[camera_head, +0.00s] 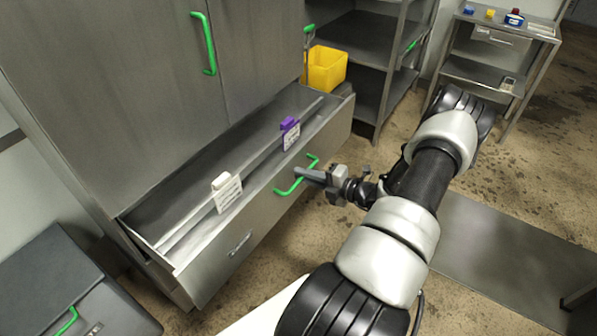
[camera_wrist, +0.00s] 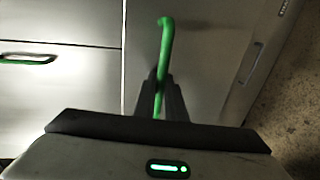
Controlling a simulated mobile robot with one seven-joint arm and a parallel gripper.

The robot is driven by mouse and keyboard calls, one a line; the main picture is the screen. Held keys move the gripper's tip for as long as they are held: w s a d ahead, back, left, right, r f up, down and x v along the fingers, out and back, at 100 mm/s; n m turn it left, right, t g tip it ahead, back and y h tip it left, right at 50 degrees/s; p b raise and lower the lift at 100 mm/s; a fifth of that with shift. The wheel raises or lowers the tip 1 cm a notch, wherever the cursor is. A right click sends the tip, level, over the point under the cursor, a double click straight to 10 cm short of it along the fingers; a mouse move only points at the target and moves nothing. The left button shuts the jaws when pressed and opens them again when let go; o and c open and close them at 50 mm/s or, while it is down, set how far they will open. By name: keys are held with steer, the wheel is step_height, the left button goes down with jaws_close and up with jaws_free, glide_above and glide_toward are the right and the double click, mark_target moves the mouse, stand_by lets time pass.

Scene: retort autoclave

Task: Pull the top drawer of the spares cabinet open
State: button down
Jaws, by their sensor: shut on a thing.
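The steel cabinet (camera_head: 110,90) has a wide drawer (camera_head: 270,212) that stands pulled out, its inside showing from above. A green bar handle (camera_head: 291,189) is on the drawer's front; it also shows in the wrist view (camera_wrist: 165,38). My gripper (camera_head: 304,174) reaches the handle from the right in the head view. In the wrist view its two dark fingers (camera_wrist: 160,90) are shut around the green bar. The fingers hide part of the bar.
A white-tagged clip (camera_head: 226,190) and a purple-tagged clip (camera_head: 290,130) sit on the drawer's divider. A yellow bucket (camera_head: 325,69) stands by a shelf rack (camera_head: 372,55) behind. A dark lidded box (camera_head: 60,290) is at lower left. Bare floor (camera_head: 330,230) lies before the drawer.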

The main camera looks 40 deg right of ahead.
stand_by(0.3)
steer(key=c, duration=2.1)
jaws_free()
steer(key=shift+s, duration=0.1)
steer(key=p+v, duration=0.1)
steer(key=v, duration=1.6)
steer(key=shift+s, duration=0.2)
steer(key=shift+w, duration=0.1)
